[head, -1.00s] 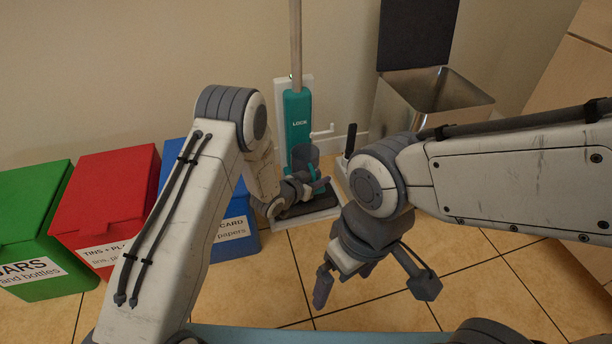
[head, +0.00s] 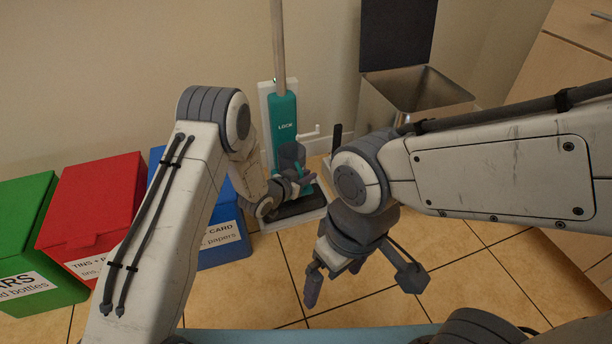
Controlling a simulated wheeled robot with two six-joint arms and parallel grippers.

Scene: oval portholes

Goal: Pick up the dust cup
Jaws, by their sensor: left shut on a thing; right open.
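The teal upright vacuum (head: 285,110), marked LOCK, stands on a white stand against the wall. The dust cup (head: 291,152) is a small grey cup in front of the vacuum's lower body, with teal parts beside it. My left gripper (head: 299,184) is shut on the dust cup at its lower part; the fingers and wrist hide much of the grip. Whether the cup is clear of the vacuum cannot be told. My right gripper (head: 322,278) is open and empty, lower and nearer, above the tiled floor.
Green (head: 30,235), red (head: 95,205) and blue (head: 222,245) bins stand along the wall at the left. An open metal bin (head: 415,98) stands right of the vacuum. A wooden cabinet (head: 570,75) is at the far right. Tiled floor is clear in front.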

